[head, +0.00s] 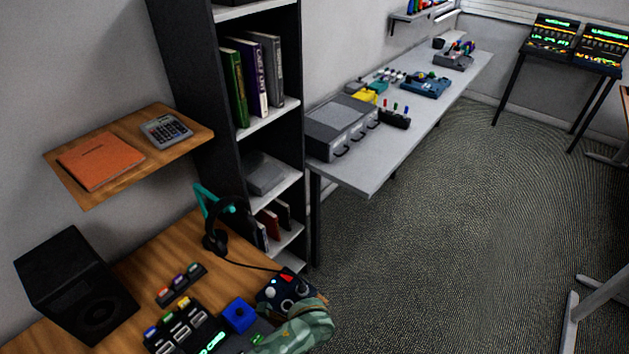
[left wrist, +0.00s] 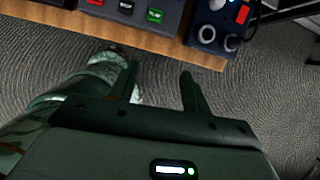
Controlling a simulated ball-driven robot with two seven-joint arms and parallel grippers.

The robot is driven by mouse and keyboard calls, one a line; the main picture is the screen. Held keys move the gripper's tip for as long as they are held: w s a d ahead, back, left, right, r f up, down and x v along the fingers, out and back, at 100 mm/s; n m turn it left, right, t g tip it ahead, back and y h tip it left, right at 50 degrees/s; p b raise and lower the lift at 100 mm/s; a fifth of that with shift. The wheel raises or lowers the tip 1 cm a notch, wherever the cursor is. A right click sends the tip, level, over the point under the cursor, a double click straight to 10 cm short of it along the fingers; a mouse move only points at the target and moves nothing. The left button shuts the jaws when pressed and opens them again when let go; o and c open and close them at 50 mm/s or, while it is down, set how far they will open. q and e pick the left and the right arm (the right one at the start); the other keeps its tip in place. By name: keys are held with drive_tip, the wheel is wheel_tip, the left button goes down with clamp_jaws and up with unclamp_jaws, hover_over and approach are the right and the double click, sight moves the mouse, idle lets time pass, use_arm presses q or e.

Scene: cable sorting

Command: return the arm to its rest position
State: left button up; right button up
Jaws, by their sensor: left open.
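My left gripper (left wrist: 158,86) shows in the left wrist view with its two dark fingers apart. Nothing is between them; only the grey patterned floor (left wrist: 265,100) shows there. The fingers point toward the front edge of the wooden desk (left wrist: 150,40), apart from the things on it. In the head view a camouflage-green part of my arm shows at the bottom, at the desk's near right corner; the gripper itself is not visible there. My right gripper is in neither view.
The wooden desk holds a dark control box (head: 285,290), a blue block (head: 239,315), a headphone stand (head: 212,215) and a black speaker (head: 75,285). A tall black shelf (head: 190,90) stands behind. Open floor (head: 440,230) lies to the right.

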use_arm(q)
drive_tip(key=s+a+f+n+g+h, duration=0.1)
drive_tip(key=s+a+f+n, duration=0.35)
drive_tip(key=s+f, duration=0.2)
drive_tip(key=s+a+f+n+h, duration=0.1)
drive_tip(key=s+a+f+n, duration=0.3)
drive_tip(key=s+f+n, duration=0.3)
drive_tip(key=s+a+f+n+g+h, duration=0.1)
drive_tip(key=s+a+f+n, duration=0.3)
drive_tip(key=s+f, duration=0.3)
drive_tip(key=s+a+f+n, duration=0.1)
drive_tip(key=s+a+n, duration=0.55)
drive_tip(key=s, duration=0.55)
wheel_tip(320, 180, down, 18)
drive_tip(key=b, duration=1.7)
drive_tip(key=shift+s+r+m+h+b, duration=0.15)
drive_tip(key=shift+s+m+h+b, duration=0.15)
drive_tip(key=shift+s+m, duration=0.1)
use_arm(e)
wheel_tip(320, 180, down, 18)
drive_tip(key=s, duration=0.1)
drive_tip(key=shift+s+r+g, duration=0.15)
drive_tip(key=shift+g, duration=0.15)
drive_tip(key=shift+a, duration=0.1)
